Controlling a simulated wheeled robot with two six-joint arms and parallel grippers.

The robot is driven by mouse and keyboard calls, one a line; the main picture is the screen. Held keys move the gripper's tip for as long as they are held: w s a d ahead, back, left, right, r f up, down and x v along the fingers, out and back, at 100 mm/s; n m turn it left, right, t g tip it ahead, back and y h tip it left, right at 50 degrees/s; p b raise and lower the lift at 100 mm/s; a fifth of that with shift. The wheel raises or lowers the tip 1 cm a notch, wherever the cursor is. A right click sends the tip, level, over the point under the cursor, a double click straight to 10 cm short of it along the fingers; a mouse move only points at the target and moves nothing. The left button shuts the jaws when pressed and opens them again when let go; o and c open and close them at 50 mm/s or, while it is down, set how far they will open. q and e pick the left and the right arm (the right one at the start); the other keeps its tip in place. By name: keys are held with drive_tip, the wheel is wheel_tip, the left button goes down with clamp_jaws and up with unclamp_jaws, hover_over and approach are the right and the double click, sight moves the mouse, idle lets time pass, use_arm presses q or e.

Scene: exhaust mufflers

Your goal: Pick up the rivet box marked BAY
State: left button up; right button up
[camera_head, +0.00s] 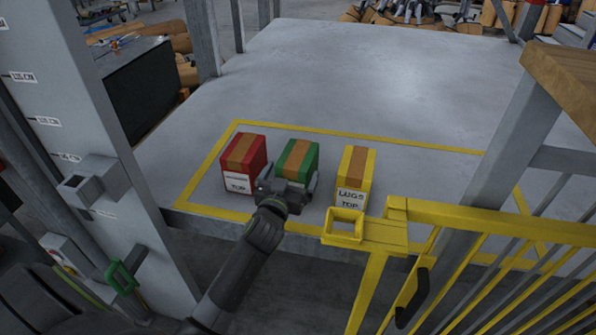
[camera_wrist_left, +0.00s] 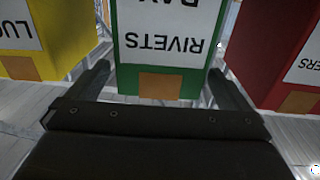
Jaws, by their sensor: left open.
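The green rivet box (camera_head: 297,155) with a brown tape band stands on the grey table inside a yellow-lined area, between a red box and a yellow box. In the left wrist view the green box (camera_wrist_left: 170,55) shows a white label that reads RIVETS and, cut off at the edge, BAY, both upside down. My left gripper (camera_head: 287,185) is open at the box's near side. In the wrist view its fingers (camera_wrist_left: 160,82) lie to either side of the box's face, with no clear contact. The lower front of the box is hidden by the gripper in the head view. My right gripper is not in view.
The red box (camera_head: 240,160) stands close on the left, the yellow LUGS box (camera_head: 355,175) on the right. A yellow gate (camera_head: 480,220) with a yellow square socket (camera_head: 345,226) borders the table's front right. A grey post (camera_head: 110,150) rises at the left. The table behind is clear.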

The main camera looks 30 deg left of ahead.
sight(296, 162)
use_arm(q)
drive_tip(key=w, duration=0.4)
drive_tip(key=shift+w+a+r, duration=0.15)
drive_tip(key=shift+w+a, duration=0.25)
drive_tip(key=c, duration=1.5)
drive_tip(key=shift+o, duration=0.2)
drive_tip(key=shift+r, duration=0.1)
